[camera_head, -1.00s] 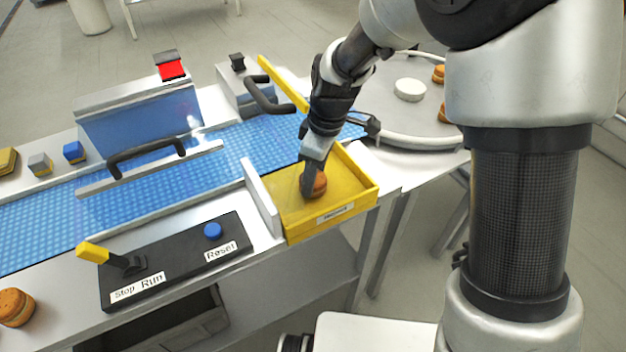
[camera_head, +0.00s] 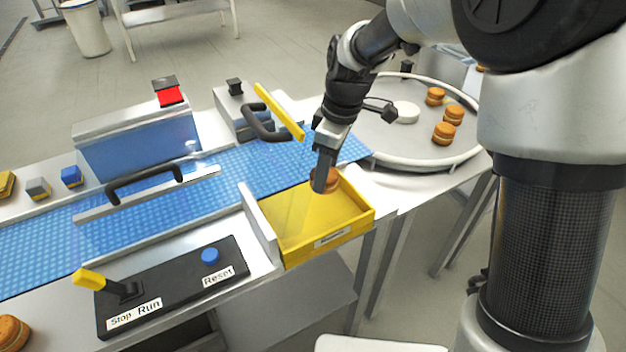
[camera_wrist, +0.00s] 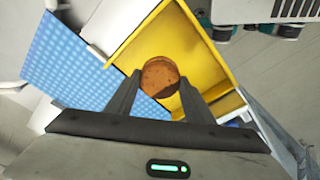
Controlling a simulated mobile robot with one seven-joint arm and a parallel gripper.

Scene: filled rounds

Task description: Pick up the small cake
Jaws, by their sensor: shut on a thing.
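The small cake (camera_head: 330,180) is a round brown cake with a paler band around its side. My gripper (camera_head: 323,184) is shut on it and holds it above the yellow tray (camera_head: 345,236). In the wrist view the cake (camera_wrist: 160,76) sits between the two dark fingertips (camera_wrist: 158,90), with the yellow tray (camera_wrist: 210,58) beyond it. In the head view a finger hides part of the cake. The tray's visible floor is empty.
A blue conveyor belt (camera_head: 190,200) runs left of the tray. A black panel (camera_head: 175,290) with a yellow lever (camera_head: 90,280) and blue button (camera_head: 210,255) stands in front. A round table (camera_head: 425,140) behind holds several similar cakes. A raised yellow bar (camera_head: 280,112) is near my arm.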

